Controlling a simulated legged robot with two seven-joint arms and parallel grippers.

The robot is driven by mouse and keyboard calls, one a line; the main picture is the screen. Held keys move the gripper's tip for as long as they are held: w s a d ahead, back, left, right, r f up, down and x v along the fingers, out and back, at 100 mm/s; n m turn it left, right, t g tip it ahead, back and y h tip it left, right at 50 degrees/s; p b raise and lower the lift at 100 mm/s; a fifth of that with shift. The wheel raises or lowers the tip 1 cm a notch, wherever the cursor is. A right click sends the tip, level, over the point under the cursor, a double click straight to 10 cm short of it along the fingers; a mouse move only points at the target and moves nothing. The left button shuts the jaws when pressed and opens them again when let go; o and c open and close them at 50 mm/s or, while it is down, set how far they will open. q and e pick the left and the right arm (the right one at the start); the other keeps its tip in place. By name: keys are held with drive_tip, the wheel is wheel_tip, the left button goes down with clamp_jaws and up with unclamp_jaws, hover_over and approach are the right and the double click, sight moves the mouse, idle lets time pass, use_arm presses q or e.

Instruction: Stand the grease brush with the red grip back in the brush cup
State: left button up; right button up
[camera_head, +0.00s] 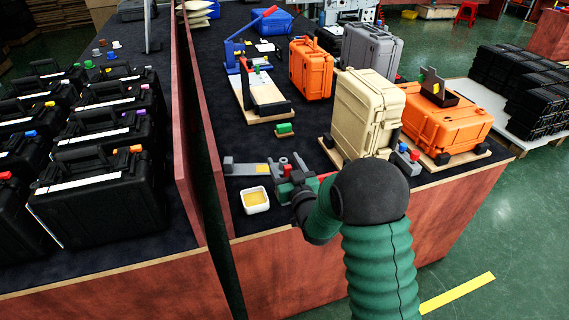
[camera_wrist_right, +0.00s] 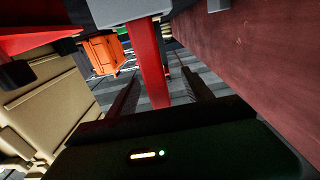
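In the head view my right gripper (camera_head: 287,181) is low over the front of the dark worktop, among small grey parts. In the right wrist view its two dark fingers (camera_wrist_right: 162,86) stand apart. A red bar (camera_wrist_right: 147,60), which looks like the brush's red grip, runs between them from a grey block (camera_wrist_right: 128,10). Gaps show beside the bar; I cannot tell whether either finger touches it. A grey cylinder (camera_head: 283,162), possibly the brush cup, stands just behind the gripper. The bristles are not clear in either view. My left gripper is not in view.
A white tub with yellow contents (camera_head: 256,202) stands left of the gripper. A flat grey plate (camera_head: 240,169) lies behind it. A beige case (camera_head: 362,118) stands close behind right, with orange cases beyond. A reddish divider (camera_head: 206,130) bounds the left.

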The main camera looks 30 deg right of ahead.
drive_tip(key=shift+o, duration=1.2)
drive_tip(key=shift+o, duration=0.4)
drive_tip(key=o, duration=0.5)
drive_tip(key=shift+s, duration=0.1)
